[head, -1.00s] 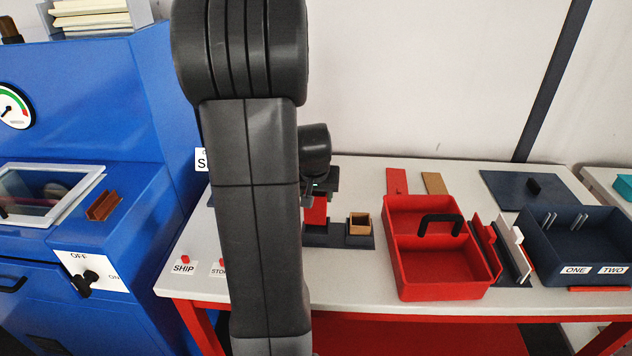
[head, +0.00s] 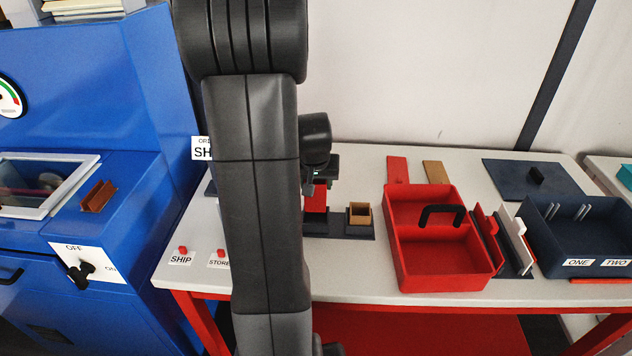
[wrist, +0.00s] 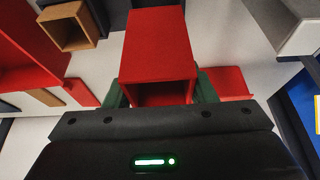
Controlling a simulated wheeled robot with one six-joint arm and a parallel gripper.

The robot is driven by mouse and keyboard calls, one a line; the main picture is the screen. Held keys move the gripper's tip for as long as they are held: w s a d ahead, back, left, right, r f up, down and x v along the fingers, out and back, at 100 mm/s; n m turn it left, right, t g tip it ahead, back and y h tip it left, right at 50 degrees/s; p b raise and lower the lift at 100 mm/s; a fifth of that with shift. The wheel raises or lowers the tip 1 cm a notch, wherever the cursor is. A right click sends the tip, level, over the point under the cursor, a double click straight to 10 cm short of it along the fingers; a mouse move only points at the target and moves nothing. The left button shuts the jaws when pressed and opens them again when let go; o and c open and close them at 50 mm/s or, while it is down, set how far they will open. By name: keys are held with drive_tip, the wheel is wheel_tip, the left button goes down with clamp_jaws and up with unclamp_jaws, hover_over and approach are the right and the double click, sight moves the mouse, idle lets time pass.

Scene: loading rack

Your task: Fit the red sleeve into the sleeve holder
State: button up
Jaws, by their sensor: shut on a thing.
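The red sleeve (wrist: 157,48) is a square hollow tube, held between the green fingers of my gripper (wrist: 158,88) in the wrist view. In the head view the red sleeve (head: 316,198) shows just right of my arm, below the wrist, over the left part of a dark base (head: 337,226), which looks like the sleeve holder. A tan sleeve (head: 359,214) stands upright on the right part of that base. My arm hides the base's left end. I cannot tell whether the red sleeve touches the base.
A red tray with a black handle (head: 403,275) stands right of the base. Beyond it are a slotted rack (head: 507,240) and a dark blue bin (head: 580,235). Red and tan plates (head: 397,169) lie behind. Labelled buttons (head: 183,250) sit at the front left.

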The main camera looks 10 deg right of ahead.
drive_tip(key=shift+f+b, duration=2.75)
drive_tip(key=shift+f, duration=0.45)
drive_tip(key=o, duration=1.1)
drive_tip(key=shift+c, duration=0.2)
drive_tip(key=shift+r, duration=0.1)
drive_tip(key=v, duration=1.3)
drive_tip(key=shift+s+r, duration=0.2)
drive_tip(key=shift+r, duration=0.1)
drive_tip(key=shift+f, duration=0.1)
